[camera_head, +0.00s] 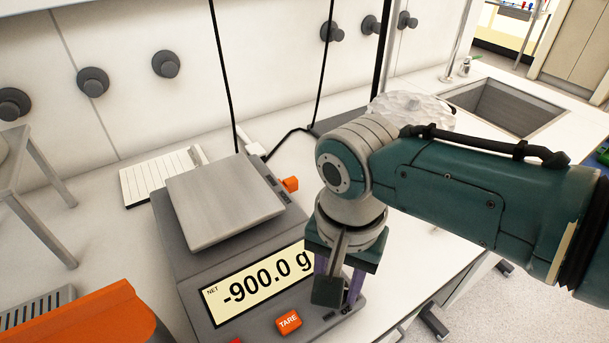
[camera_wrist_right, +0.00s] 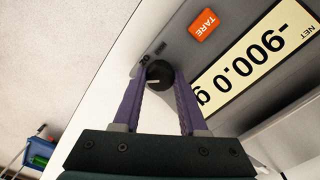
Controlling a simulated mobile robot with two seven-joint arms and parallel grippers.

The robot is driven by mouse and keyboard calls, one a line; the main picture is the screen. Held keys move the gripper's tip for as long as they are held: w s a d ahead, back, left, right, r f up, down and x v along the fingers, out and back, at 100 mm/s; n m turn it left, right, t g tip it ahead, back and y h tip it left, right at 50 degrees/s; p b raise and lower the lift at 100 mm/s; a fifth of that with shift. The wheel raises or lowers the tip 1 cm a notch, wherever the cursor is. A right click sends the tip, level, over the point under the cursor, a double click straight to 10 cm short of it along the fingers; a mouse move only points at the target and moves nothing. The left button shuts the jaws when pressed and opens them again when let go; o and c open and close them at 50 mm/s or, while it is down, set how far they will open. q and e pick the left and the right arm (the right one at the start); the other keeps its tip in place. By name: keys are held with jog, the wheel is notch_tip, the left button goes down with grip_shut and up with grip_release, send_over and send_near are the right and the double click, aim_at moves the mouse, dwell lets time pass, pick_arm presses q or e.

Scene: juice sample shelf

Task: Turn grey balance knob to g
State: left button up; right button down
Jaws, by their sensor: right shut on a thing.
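The balance (camera_head: 190,258) stands on the white bench, with an empty grey pan (camera_head: 222,200). Its display (camera_head: 262,285) reads NET -900.0 g; the same display shows upside down in the right wrist view (camera_wrist_right: 243,67). An orange TARE button (camera_head: 288,321) sits below it. The dark grey knob (camera_wrist_right: 158,74) is on the front panel beside the display's g end, with small markings near it that are hard to read. My right gripper (camera_wrist_right: 159,80) is shut on the knob, one purple finger on each side. In the head view my gripper (camera_head: 338,285) hides the knob.
An orange knob (camera_head: 290,184) sticks out beside the pan. A white notepad (camera_head: 160,176) lies behind the balance. An orange object (camera_head: 85,318) and a metal stand (camera_head: 40,195) are at left. The bench's front edge is close on the right; a sink (camera_head: 512,108) lies beyond.

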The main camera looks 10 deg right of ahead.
jog(key=shift+n, duration=0.3)
jog(key=c, duration=0.7)
grip_release()
jog(key=shift+c, duration=0.2)
jog(key=shift+r, duration=0.1)
jog(key=shift+r+p, duration=0.3)
notch_tip(320, 180, up, 9)
jog(key=p, duration=0.3)
jog(key=shift+s, duration=0.15)
